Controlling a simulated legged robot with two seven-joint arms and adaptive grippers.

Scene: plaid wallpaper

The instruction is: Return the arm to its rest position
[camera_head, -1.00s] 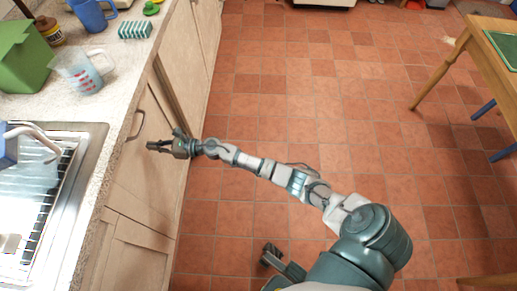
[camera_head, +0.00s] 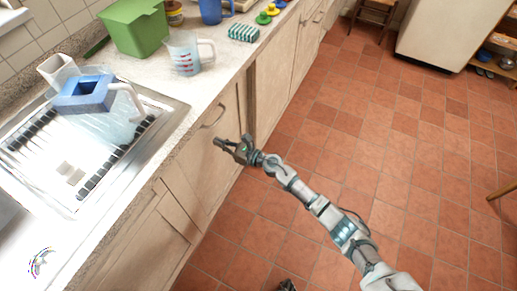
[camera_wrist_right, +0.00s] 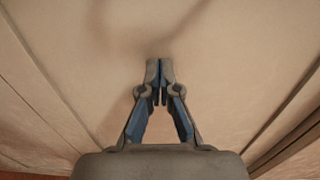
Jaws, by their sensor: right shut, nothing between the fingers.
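My right arm reaches in from the lower right in the head view. My right gripper (camera_head: 218,142) is in front of the wooden cabinet doors (camera_head: 203,180) below the counter, to the lower right of a door handle. In the right wrist view the right gripper (camera_wrist_right: 160,72) is shut, its two fingertips together with nothing between them. It points at a pale wooden surface; I cannot tell whether it touches it. My left gripper is not clearly in view. A small dark part (camera_head: 287,285) at the bottom edge is too cut off to identify.
The counter (camera_head: 205,92) holds a green bin (camera_head: 137,28), a measuring jug (camera_head: 184,55), a striped sponge (camera_head: 243,33) and a blue mug (camera_head: 211,10). The tiled floor (camera_head: 370,130) is open at right.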

